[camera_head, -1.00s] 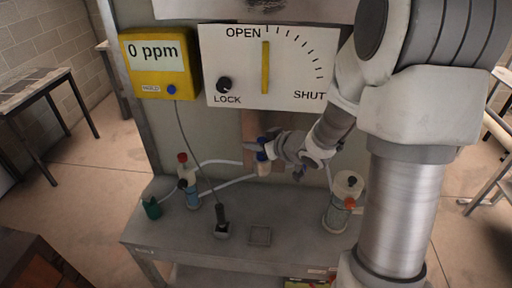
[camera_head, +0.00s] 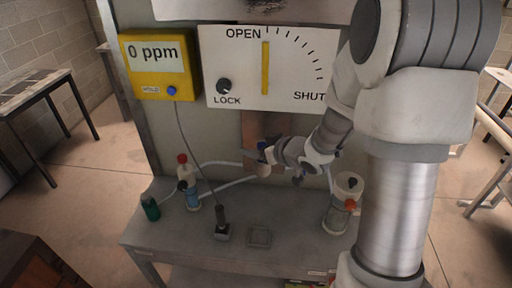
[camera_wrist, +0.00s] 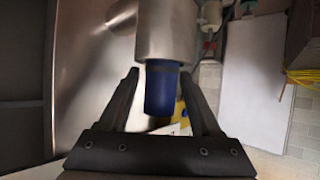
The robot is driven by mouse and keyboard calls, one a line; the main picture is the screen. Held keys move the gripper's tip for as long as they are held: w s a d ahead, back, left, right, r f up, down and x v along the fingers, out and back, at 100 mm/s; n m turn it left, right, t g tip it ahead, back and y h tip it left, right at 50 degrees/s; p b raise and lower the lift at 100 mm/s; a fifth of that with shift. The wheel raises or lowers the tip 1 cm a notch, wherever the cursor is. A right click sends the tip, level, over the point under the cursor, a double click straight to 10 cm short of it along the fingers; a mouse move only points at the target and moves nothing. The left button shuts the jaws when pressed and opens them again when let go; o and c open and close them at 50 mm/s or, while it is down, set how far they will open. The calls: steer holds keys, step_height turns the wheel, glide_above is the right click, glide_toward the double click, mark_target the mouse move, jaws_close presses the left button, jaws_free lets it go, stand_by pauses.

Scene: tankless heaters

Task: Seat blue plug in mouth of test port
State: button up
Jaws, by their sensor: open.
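The blue plug (camera_wrist: 160,92) shows in the wrist view between the fingers of my gripper (camera_wrist: 158,76). One end of it meets the mouth of a metal cylinder, the test port (camera_wrist: 167,32), and the rest sticks out. How deep it sits inside cannot be seen. My gripper is open, with a narrow gap showing on each side of the plug. In the head view my gripper (camera_head: 264,155) is at the back panel, below the white dial board. The plug shows there only as a small blue patch (camera_head: 263,145), and the port is mostly hidden.
A white board (camera_head: 270,65) with a yellow pointer and a yellow meter (camera_head: 160,62) reading 0 ppm are above. The grey bench (camera_head: 285,220) below holds bottles (camera_head: 191,190), a green cup (camera_head: 151,208), a dark probe stand (camera_head: 222,228) and a white canister (camera_head: 343,200). The bench front is mostly clear.

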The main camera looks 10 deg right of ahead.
steer(key=shift+r, duration=0.3)
steer(key=p+v, duration=0.1)
steer(key=v, duration=1.1)
steer(key=shift+f+p, duration=0.15)
steer(key=shift+p, duration=0.15)
